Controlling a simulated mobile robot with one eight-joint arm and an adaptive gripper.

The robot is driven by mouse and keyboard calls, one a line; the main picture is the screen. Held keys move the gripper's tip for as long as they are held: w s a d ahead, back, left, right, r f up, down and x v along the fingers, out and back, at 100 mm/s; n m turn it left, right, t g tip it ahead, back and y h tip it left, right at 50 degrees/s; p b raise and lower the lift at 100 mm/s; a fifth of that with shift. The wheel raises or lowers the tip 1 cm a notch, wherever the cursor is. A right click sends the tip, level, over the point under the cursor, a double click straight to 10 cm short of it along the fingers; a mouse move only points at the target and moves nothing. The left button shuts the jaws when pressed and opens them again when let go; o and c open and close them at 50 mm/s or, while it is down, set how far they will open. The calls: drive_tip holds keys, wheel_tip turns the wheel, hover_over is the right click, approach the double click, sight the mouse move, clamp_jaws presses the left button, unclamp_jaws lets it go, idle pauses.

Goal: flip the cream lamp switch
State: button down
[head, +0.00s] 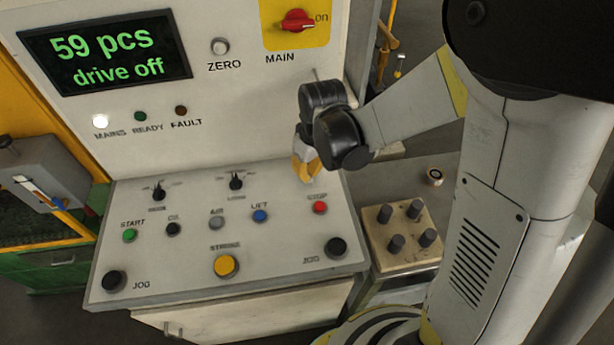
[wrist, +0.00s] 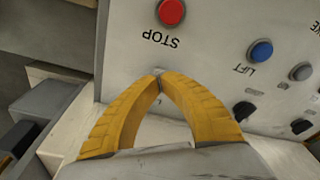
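I cannot make out a cream lamp switch in either view; the panel area behind my gripper is partly hidden. My gripper (head: 307,179) is over the back right of the sloped control panel (head: 180,260), just behind the red STOP button (head: 320,207). In the wrist view the yellow fingertips of my gripper (wrist: 160,78) meet, with nothing visible between them, just short of the STOP label. Two black selector knobs, one at the left (head: 158,191) and one in the middle (head: 236,181), stand on the panel's back row; their labels are too small to read surely.
A blue LIFT button (head: 260,216), a grey button (head: 216,223) and a yellow STROKE button (head: 226,265) are on the panel. The upright panel with a display (head: 108,52) rises behind. A block with several dark pegs (head: 402,258) stands at the right.

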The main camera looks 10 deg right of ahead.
drive_tip(key=shift+f+b, duration=0.75)
drive_tip(key=shift+f, duration=0.1)
drive_tip(key=shift+r, duration=0.1)
idle(0.3)
drive_tip(key=shift+r+p, duration=2.55)
drive_tip(key=shift+r, duration=0.9)
drive_tip(key=shift+s+d+r, duration=0.15)
drive_tip(key=shift+r, duration=0.05)
drive_tip(key=s+d+r+m+t+b, duration=0.5)
drive_tip(key=s+d+b, duration=0.3)
drive_tip(key=s, duration=0.4)
drive_tip(key=shift+s+d+r+m+t+h, duration=0.35)
drive_tip(key=shift+d+r+m, duration=0.2)
drive_tip(key=shift+d, duration=0.2)
